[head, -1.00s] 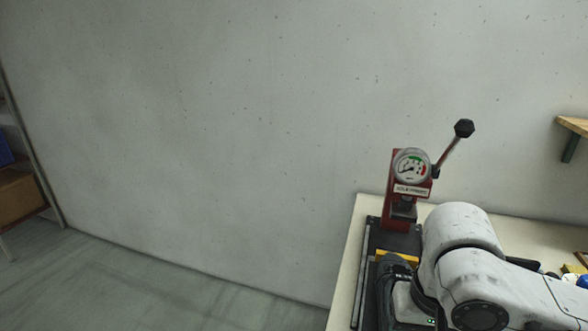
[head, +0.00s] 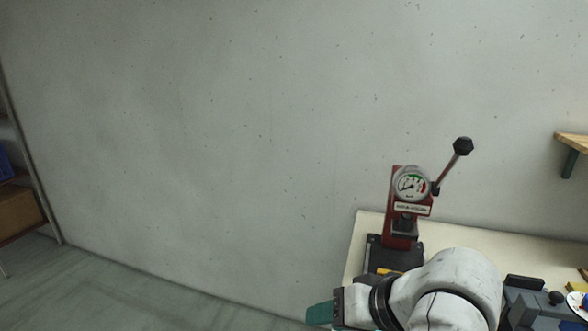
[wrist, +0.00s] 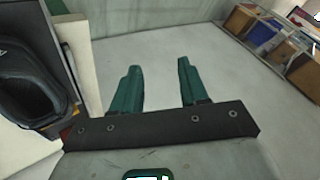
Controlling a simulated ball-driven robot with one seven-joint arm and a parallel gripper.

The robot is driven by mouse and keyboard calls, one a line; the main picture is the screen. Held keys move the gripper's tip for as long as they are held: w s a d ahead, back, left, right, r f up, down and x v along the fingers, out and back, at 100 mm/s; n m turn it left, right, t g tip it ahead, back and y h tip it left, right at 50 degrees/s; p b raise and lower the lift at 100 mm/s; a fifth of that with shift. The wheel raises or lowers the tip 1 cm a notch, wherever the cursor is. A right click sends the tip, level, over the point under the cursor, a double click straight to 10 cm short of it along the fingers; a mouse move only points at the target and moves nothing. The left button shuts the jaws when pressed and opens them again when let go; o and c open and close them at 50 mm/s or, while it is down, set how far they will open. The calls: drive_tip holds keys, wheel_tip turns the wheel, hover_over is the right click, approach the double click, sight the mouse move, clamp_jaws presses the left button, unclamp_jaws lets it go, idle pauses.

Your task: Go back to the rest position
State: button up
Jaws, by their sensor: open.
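My gripper (wrist: 160,88) shows in the wrist view with its two green fingers apart and nothing between them, over the bare floor. In the head view one green finger part (head: 320,313) shows low at the left of my white arm, and the rest of the gripper is hidden or out of frame. A red press (head: 402,215) with a round gauge and a black-knobbed lever stands upright on the table. A black shoe-like thing (wrist: 28,80) lies at the left of the wrist view, apart from my fingers.
The pale table (head: 366,228) ends at its left edge beside my arm. Shelving with boxes (wrist: 262,32) stands at the far right of the wrist view. A grey device (head: 540,305) sits on the table at right. The floor (head: 130,290) at left is clear.

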drive_tip(key=s+d+f+m+h, duration=0.1)
drive_tip(key=s+d+f, duration=0.15)
drive_tip(key=f, duration=0.35)
drive_tip(key=s+d+f+m, duration=0.1)
drive_tip(key=s+d+f, duration=0.15)
drive_tip(key=f, duration=0.25)
drive_tip(key=s+d+f+g+h, duration=0.2)
drive_tip(key=s+d+f+h, duration=0.1)
drive_tip(key=s+d+f, duration=0.5)
drive_tip(key=s+d+f+g+h, duration=0.2)
drive_tip(key=s+d+f, duration=0.6)
drive_tip(key=s, duration=0.7)
drive_tip(key=shift+s+d+f+n+h, duration=0.2)
drive_tip(key=shift+s+n+h, duration=0.15)
drive_tip(key=shift+h, duration=0.25)
drive_tip(key=shift+w, duration=0.1)
drive_tip(key=shift+c, duration=0.2)
